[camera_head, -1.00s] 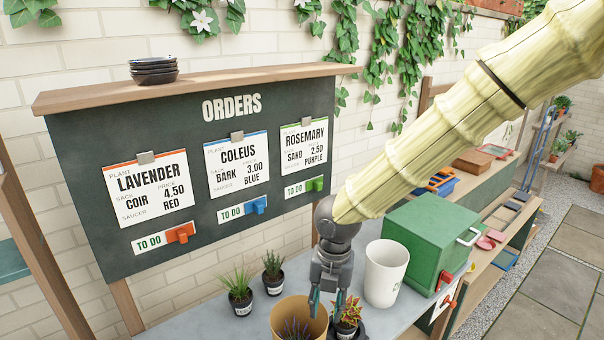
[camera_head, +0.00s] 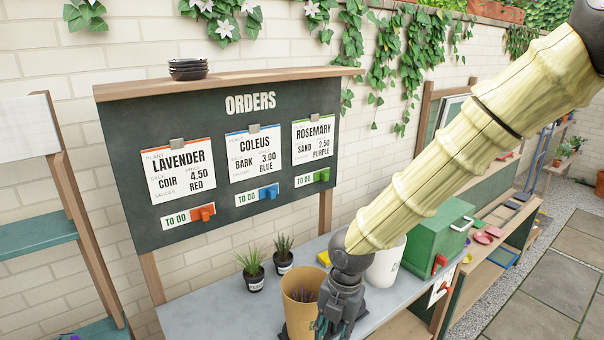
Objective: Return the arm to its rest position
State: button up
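My arm, in a ribbed pale-yellow cover, slants from the upper right down to the lower middle of the head view. My gripper (camera_head: 328,325) hangs at its end over the grey worktop, in front of the tan pot (camera_head: 298,290) and close to its right side. The fingers point down and are seen from behind, near the picture's lower edge, so their opening is unclear. I see nothing clearly held. The area behind the gripper is hidden.
Two small potted plants (camera_head: 253,272) stand left of the tan pot. A white pot (camera_head: 385,264) and a green box (camera_head: 438,235) stand to the right. The orders board (camera_head: 220,165) rises behind. Worktop (camera_head: 205,305) at the front left is clear. A shelf unit (camera_head: 30,237) stands at far left.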

jog(key=s+d+f+m+y+b, duration=0.1)
jog(key=s+f+m, duration=0.45)
jog(key=f, duration=0.25)
jog(key=s+d+f+m+b, duration=0.1)
jog(key=s+f+m, duration=0.4)
jog(key=f, duration=0.4)
jog(key=s+d+f+m+y+b, duration=0.1)
jog(key=s+d+f+m+b, duration=0.1)
jog(key=s+f+m, duration=0.4)
jog(key=s+d+f+m+h+b, duration=0.1)
jog(key=s+d+f+m, duration=0.4)
jog(key=d+f+m, duration=0.1)
jog(key=s+d+f+m+h+b, duration=0.1)
jog(key=s+d+f+m+h, duration=0.1)
jog(key=s+d+f+m, duration=0.3)
notch_tip(320, 180, down, 4)
jog(key=d+m, duration=0.1)
jog(key=m, duration=0.2)
jog(key=shift+s+d+m+t, duration=0.15)
jog(key=shift+s+m+t, duration=0.15)
jog(key=shift+m, duration=0.05)
